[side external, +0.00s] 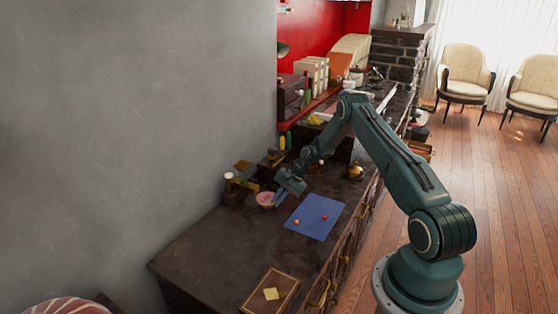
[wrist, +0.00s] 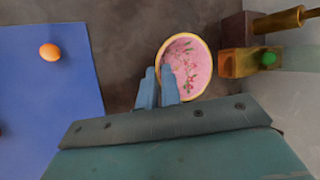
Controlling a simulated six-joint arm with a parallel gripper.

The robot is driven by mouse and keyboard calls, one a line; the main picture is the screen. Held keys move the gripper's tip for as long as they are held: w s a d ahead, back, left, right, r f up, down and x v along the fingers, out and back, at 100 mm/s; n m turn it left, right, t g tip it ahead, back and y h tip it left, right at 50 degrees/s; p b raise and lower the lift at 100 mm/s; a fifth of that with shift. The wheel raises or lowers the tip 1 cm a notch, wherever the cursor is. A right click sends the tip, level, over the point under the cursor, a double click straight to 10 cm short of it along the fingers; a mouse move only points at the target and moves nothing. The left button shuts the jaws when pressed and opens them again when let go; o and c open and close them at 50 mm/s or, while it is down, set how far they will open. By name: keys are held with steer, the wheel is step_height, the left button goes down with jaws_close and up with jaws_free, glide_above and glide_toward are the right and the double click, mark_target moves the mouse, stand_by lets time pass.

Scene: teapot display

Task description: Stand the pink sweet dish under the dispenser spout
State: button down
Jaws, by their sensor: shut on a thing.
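The pink sweet dish (wrist: 196,68), round with a yellow rim and a floral pattern inside, is right of my fingers in the wrist view. It also shows in the side view (side external: 264,200), on or just above the dark counter; I cannot tell which. My gripper (wrist: 159,88) is shut on its near left rim, one finger inside and one outside. My gripper also shows in the side view (side external: 279,199). What seems to be the dispenser, a brown and gold fixture (wrist: 238,62) with a green piece, stands just right of the dish against the wall. Its spout is not clear.
A blue mat (side external: 315,217) with small orange and red balls lies right of the dish. A brass pot (side external: 354,172) stands further right. A framed brown board (side external: 270,292) lies at the near end.

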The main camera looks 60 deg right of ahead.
mark_target(262, 200)
steer(key=shift+w, duration=2.7)
steer(key=shift+f, duration=0.3)
steer(key=c, duration=1.5)
jaws_free()
steer(key=v, duration=1.4)
steer(key=shift+w, duration=0.1)
